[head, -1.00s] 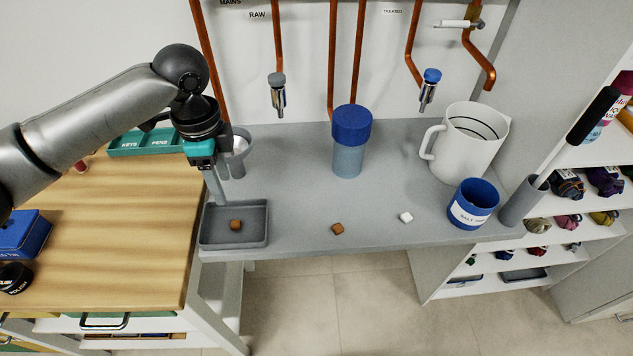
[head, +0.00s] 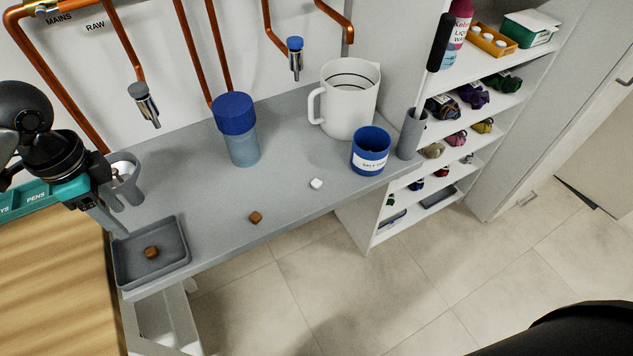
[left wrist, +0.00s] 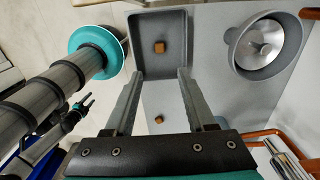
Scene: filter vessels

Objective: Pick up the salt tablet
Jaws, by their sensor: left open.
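The salt tablet, a small white block (head: 316,183), lies on the grey bench in the head view, in front of the blue salt tub (head: 371,151). My left gripper (head: 118,226) is at the left of the head view, over the grey tray (head: 180,236) and far left of the white tablet. In the left wrist view its fingers (left wrist: 160,73) are apart with nothing between them. A brown cube (head: 151,252) lies in the tray, and another brown cube (head: 256,217) lies on the bench. Both also show in the left wrist view (left wrist: 159,47), (left wrist: 159,119).
A blue-lidded filter vessel (head: 243,145) and a white jug (head: 349,98) stand at the back of the bench. Taps (head: 145,104) hang above. The bench around the white tablet is clear.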

